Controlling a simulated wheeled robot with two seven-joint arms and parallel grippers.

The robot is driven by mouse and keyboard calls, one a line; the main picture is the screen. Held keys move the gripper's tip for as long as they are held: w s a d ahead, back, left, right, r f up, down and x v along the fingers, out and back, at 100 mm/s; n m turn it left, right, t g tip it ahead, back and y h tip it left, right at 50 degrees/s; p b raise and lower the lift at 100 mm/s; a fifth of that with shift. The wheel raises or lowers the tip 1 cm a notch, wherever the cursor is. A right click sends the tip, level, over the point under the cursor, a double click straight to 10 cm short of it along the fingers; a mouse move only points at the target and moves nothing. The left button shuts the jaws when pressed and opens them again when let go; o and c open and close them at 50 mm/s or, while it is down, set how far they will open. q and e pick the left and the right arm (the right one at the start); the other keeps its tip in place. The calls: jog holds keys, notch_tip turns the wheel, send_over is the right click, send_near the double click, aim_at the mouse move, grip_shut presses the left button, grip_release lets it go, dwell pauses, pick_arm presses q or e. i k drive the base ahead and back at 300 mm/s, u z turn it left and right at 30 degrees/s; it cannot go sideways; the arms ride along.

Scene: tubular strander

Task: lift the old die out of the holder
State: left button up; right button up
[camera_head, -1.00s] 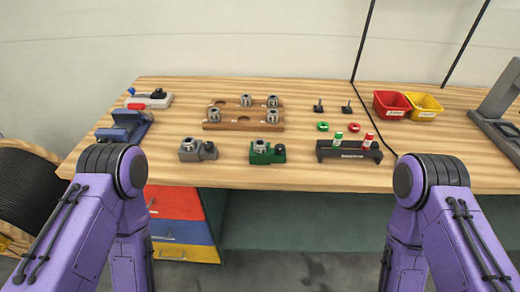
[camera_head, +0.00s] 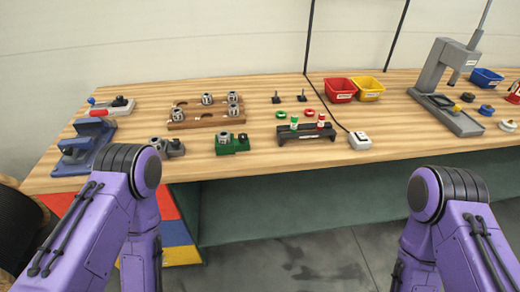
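A green holder (camera_head: 240,147) stands near the front of the bench with a silver die (camera_head: 223,139) in it. I cannot tell from looks which die is the old one. A wooden rack (camera_head: 195,123) behind them carries several similar silver dies. Both my purple arms show only down to the elbows at the bottom of the view. Neither gripper shows, and both arms are apart from the holders.
A dark rack with a green and a red bottle (camera_head: 321,120) stands right of the green holder. A blue vise (camera_head: 83,147) is at left. The front-centre bench strip is clear.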

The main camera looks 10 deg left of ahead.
aim_at(223, 136)
jog(key=u, duration=0.8)
jog(key=k, duration=0.1)
jog(key=z, duration=1.4)
jog(key=i, duration=0.65)
jog(key=u, duration=0.65)
